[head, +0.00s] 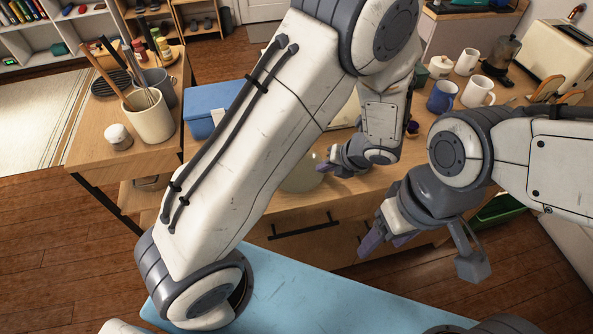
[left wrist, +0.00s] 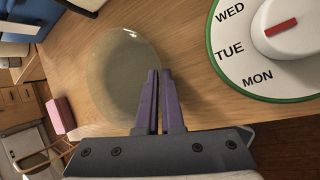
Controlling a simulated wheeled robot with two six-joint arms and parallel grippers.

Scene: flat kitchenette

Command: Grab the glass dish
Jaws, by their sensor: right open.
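The glass dish (head: 303,178) is a clear, faintly greenish round dish at the wooden counter, partly hidden behind my left arm in the head view. It shows more fully in the left wrist view (left wrist: 115,75). My left gripper (head: 326,166) is at the dish's right rim. In the left wrist view its purple fingers (left wrist: 159,75) are close together with a thin gap, and the rim runs in between their tips. I cannot tell whether the dish is clear of the counter. My right gripper (head: 425,255) is open and empty, in front of the counter.
A dial with day names (left wrist: 275,45) stands close to the right of the fingers. A blue box (head: 207,108) and a utensil crock (head: 150,118) are to the left. Mugs (head: 478,92) and a toaster (head: 553,58) stand at the right. A light-blue surface (head: 300,293) is in front.

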